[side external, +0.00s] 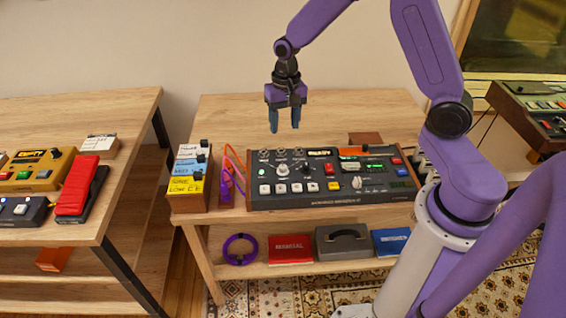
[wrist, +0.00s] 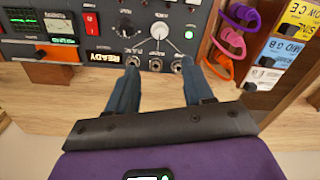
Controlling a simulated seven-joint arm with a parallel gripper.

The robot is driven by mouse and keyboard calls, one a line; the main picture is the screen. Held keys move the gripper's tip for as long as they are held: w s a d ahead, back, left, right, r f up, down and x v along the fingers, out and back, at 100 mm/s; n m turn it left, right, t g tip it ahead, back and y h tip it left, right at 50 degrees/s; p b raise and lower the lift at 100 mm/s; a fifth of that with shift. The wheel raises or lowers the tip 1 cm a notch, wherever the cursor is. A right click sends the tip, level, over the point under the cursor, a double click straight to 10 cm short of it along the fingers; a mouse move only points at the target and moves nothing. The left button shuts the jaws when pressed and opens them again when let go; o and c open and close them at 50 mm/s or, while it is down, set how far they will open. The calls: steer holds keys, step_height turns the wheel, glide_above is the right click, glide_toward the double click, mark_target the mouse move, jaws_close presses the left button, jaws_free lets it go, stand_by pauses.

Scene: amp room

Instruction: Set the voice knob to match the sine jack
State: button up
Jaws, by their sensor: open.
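The synthesizer panel (side external: 330,199) lies on the wooden table. A white knob (side external: 282,170) sits at its left part, below a row of three jacks (side external: 281,154). In the wrist view the white knob (wrist: 160,34) has pale lines fanning out from it, and the jacks (wrist: 155,64) lie between it and my fingers. The small lettering is too blurred to tell which jack is sine, and the knob's pointing direction is unclear. My gripper (side external: 284,124) is open and empty, raised above the panel's back edge; its fingers (wrist: 160,82) also show in the wrist view.
Orange and purple cables (side external: 229,168) hang left of the panel, beside a box with coloured labels (side external: 190,180). A second white knob (side external: 357,182) and several buttons and sliders fill the panel's right. The air around my gripper is clear.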

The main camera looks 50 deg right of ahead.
mark_target(283, 166)
steer(key=f, duration=1.4)
steer(key=shift+a+f, duration=0.2)
steer(key=shift+f, duration=0.15)
steer(key=shift+w, duration=0.1)
jaws_close()
